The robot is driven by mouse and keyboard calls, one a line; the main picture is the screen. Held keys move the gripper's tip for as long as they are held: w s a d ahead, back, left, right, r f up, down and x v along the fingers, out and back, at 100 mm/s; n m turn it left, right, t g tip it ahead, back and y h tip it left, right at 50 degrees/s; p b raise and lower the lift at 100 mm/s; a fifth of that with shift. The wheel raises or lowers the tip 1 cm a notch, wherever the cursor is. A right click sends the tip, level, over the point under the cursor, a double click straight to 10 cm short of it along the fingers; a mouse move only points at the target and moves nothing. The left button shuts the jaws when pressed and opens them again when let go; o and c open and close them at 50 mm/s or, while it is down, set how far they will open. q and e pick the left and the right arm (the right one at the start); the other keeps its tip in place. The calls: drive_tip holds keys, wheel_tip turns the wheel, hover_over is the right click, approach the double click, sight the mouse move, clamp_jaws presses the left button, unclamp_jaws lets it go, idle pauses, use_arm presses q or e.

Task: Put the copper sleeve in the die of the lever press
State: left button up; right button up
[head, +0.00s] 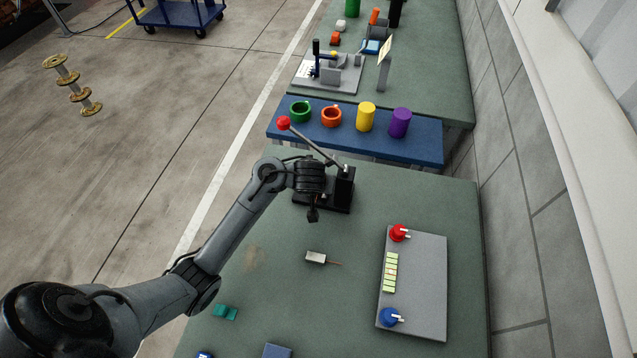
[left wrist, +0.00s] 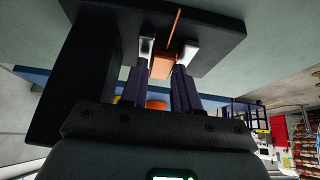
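My left gripper (left wrist: 163,58) has its fingers on either side of a copper-coloured piece, which looks like the copper sleeve (left wrist: 162,67), and appears shut on it. A thin copper strip runs on beyond the piece. In the head view my left gripper (head: 313,214) points down at the front of the black lever press (head: 344,188); the sleeve is hidden there. The press's lever slants up left to a red knob (head: 284,123). Its dark base (left wrist: 225,22) fills the top of the left wrist view, close to the fingertips. The die cannot be made out. My right gripper is not in view.
A small pale block with a thin pin (head: 316,257) lies on the green table. A grey panel (head: 425,285) with red and blue knobs stands at right. Several coloured cups stand on a blue shelf (head: 370,146) behind the press.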

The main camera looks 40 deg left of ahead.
use_arm(q)
drive_tip(key=shift+o, duration=0.4)
drive_tip(key=shift+s+a+f, duration=0.1)
drive_tip(key=shift+s+f, duration=0.15)
drive_tip(key=shift+f, duration=0.3)
drive_tip(key=shift+w+r+p, duration=0.15)
drive_tip(key=shift+r+p, duration=0.15)
drive_tip(key=shift+r, duration=0.2)
use_arm(e)
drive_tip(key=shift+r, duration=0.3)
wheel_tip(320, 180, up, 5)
drive_tip(key=p, duration=0.5)
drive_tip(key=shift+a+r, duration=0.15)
use_arm(q)
drive_tip(key=v, duration=1.2)
drive_tip(key=s+d+f+m+h, duration=0.1)
drive_tip(key=s+d+f+m, duration=0.1)
drive_tip(key=s, duration=0.5)
drive_tip(key=s+d+f+m+g+h, duration=0.1)
drive_tip(key=s+d+f+m, duration=0.1)
drive_tip(key=s, duration=0.5)
drive_tip(key=s+d+f+m+h, duration=0.1)
drive_tip(key=s+d+f+m, duration=0.1)
drive_tip(key=s+d, duration=0.3)
drive_tip(key=shift+s+f+m+g+p, duration=0.2)
drive_tip(key=shift+s+m+g+p, duration=0.15)
drive_tip(key=shift+s+m, duration=0.45)
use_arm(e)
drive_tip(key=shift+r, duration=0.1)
